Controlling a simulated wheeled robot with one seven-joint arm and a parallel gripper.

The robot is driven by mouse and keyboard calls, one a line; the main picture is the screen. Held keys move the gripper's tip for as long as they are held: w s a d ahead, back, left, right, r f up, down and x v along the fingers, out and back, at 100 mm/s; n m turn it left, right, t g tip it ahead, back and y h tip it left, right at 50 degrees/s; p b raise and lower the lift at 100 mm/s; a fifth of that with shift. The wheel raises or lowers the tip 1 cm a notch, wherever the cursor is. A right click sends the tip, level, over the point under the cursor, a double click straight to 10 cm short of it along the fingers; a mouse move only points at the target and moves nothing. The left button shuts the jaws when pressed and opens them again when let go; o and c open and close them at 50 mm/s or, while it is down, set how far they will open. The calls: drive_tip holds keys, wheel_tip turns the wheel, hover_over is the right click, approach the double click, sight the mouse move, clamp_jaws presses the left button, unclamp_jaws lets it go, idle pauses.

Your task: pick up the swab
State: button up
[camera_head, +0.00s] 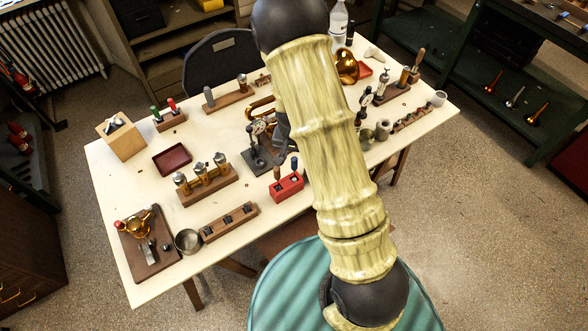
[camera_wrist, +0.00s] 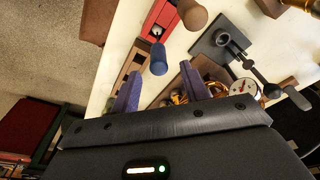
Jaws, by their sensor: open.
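A red block (camera_head: 287,187) on the table holds two upright tools, one with a brown handle (camera_head: 277,173) and one with a blue handle (camera_head: 294,163). I cannot tell for certain which tool is the swab. In the wrist view, the red block (camera_wrist: 160,18) is at the top, with the brown handle (camera_wrist: 191,14) and the blue handle (camera_wrist: 158,58). My gripper (camera_wrist: 160,76) is open, its two purple fingers apart. The blue handle's end appears between and just beyond the fingertips, with nothing gripped. In the head view my arm hides most of the gripper.
A dial gauge stand (camera_head: 258,155) stands just left of my arm, close to the red block. A wooden rack (camera_head: 229,222) lies in front, and a rack with metal valves (camera_head: 204,184) to the left. A dark red tray (camera_head: 172,159) is empty. Bare tabletop shows between them.

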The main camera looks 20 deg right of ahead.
sight(294, 164)
wheel_tip(294, 164, down, 4)
drive_tip(key=shift+s+p, duration=0.15)
drive_tip(key=shift+p, duration=0.5)
drive_tip(key=shift+a+f, duration=0.1)
drive_tip(key=shift+f, duration=0.55)
clamp_jaws()
drive_tip(key=shift+r, duration=0.1)
wheel_tip(294, 164, up, 10)
drive_tip(key=shift+f+b, duration=0.1)
drive_tip(key=shift+b, duration=0.4)
